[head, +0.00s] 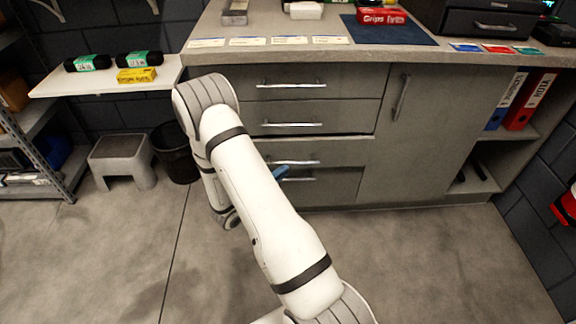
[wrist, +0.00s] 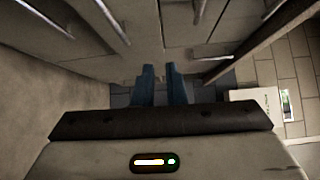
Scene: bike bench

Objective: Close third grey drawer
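The grey cabinet has a stack of drawers with silver bar handles. The third drawer (head: 340,152) is below the two upper ones; its front looks slightly proud of the lowest drawer (head: 340,186), though how far it stands out is hard to tell. My gripper (head: 281,172) is at the lower drawers, near the third drawer's handle (head: 294,162), and my arm covers their left part. In the wrist view, the two blue fingers (wrist: 161,84) are apart with nothing between them, pointing toward the drawer fronts. Contact with the drawer cannot be told.
A cupboard door (head: 430,125) and open shelves with binders (head: 518,100) are right of the drawers. The worktop (head: 380,55) overhangs above. A grey step stool (head: 122,160) and black bin (head: 176,152) stand left. The floor in front is clear.

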